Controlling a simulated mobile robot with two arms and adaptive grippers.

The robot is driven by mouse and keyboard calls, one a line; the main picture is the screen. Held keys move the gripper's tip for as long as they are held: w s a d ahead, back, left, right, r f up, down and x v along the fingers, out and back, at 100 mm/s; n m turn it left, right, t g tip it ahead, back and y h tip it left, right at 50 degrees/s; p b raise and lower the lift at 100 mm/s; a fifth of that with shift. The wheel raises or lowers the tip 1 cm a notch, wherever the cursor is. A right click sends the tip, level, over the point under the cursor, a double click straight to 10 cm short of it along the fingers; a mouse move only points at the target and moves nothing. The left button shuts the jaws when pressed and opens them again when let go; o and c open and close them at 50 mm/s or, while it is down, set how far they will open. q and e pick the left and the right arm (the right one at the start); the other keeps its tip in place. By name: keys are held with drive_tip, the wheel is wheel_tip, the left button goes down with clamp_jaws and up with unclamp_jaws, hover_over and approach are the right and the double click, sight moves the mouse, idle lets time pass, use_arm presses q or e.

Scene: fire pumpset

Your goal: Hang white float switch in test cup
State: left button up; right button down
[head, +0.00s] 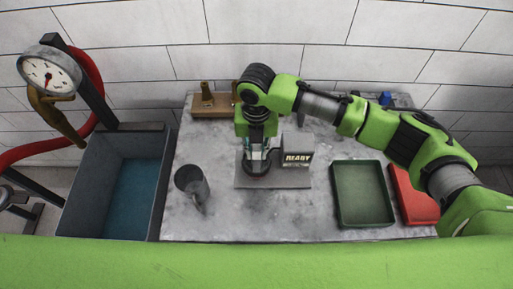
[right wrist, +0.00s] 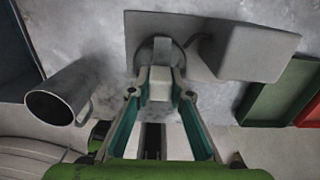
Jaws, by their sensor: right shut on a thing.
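My right gripper (head: 258,158) points down over the grey test stand plate (head: 240,182), beside the box with the READY display (head: 297,158). In the right wrist view my right gripper (right wrist: 161,82) is shut on the white float switch (right wrist: 160,88), a pale block between the teal pads. Just beyond the fingertips is the round, grey test cup (right wrist: 158,47) on the plate. The float switch overlaps the cup in this view, so I cannot tell whether it is inside or above it. In the head view the gripper hides most of the cup. My left gripper is not in view.
A grey jug (head: 191,184) stands left of the plate. A green tray (head: 363,220) and a red tray (head: 414,207) lie at right. A water tank (head: 85,190) adjoins the table at left. Brass fittings (head: 207,98) stand on a wooden block behind. The front table is clear.

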idle(0.4)
drive_tip(key=c, duration=1.8)
unclamp_jaws()
drive_tip(key=shift+r, duration=0.1)
wheel_tip(320, 180, up, 12)
drive_tip(key=shift+f, duration=0.1)
